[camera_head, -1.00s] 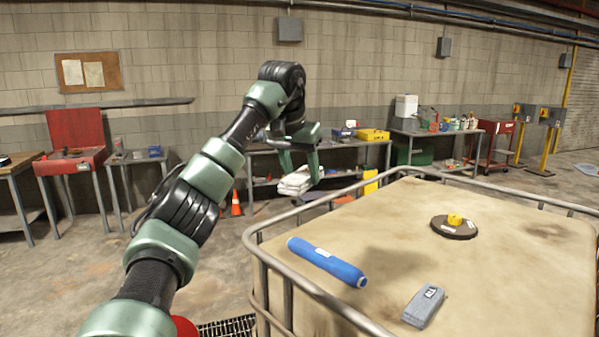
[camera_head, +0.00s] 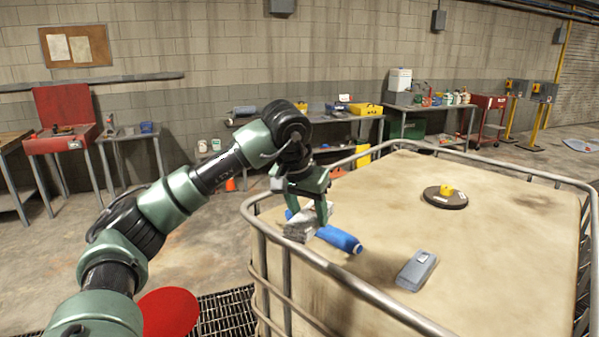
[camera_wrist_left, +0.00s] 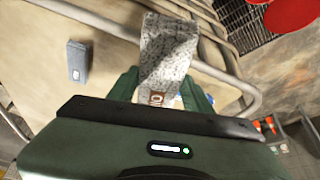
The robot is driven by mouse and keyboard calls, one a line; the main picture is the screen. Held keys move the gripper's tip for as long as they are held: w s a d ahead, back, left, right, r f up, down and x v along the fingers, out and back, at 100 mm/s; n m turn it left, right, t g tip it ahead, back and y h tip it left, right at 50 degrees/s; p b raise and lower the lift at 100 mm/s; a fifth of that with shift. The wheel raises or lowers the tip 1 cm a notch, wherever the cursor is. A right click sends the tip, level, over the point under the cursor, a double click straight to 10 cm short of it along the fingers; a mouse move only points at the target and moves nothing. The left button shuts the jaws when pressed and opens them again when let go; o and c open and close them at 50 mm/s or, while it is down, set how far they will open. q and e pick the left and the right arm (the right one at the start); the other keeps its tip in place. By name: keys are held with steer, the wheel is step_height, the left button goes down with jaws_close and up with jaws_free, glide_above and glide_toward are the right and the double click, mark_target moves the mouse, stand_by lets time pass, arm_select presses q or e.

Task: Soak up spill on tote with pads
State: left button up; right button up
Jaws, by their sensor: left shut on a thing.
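The tote (camera_head: 480,255) has a stained beige top inside a metal rail. Brown patches mark the top, the clearest one (camera_head: 540,202) at the right; I cannot tell which is the spill. My left gripper (camera_head: 308,212) is shut on a stack of pale grey pads (camera_head: 299,229) over the tote's left side. The pads also show, speckled, in the left wrist view (camera_wrist_left: 168,48). A blue roll (camera_head: 340,238) lies partly hidden behind the pads and gripper; I cannot tell if they touch it. My right gripper is not in view.
A grey block (camera_head: 417,270) lies on the tote near its front, and it shows in the left wrist view (camera_wrist_left: 78,60). A dark round lid with a yellow cap (camera_head: 446,196) stands farther back. The rail (camera_head: 330,290) borders the top. The middle of the top is clear.

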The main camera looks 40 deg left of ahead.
arm_select(q)
steer(key=s+d+f, duration=0.4)
steer(key=d+f, duration=0.3)
steer(key=f, duration=0.2)
steer(key=s+d+f+m, duration=0.1)
steer(key=s+d+f, duration=0.3)
steer(key=d+f, duration=0.4)
steer(key=s+d+f+m+h, duration=0.1)
steer(key=s+d+f, duration=0.3)
steer(key=d+f, duration=0.4)
step_height(320, 180, down, 3)
steer(key=shift+s, duration=0.3)
steer(key=shift+a, duration=0.1)
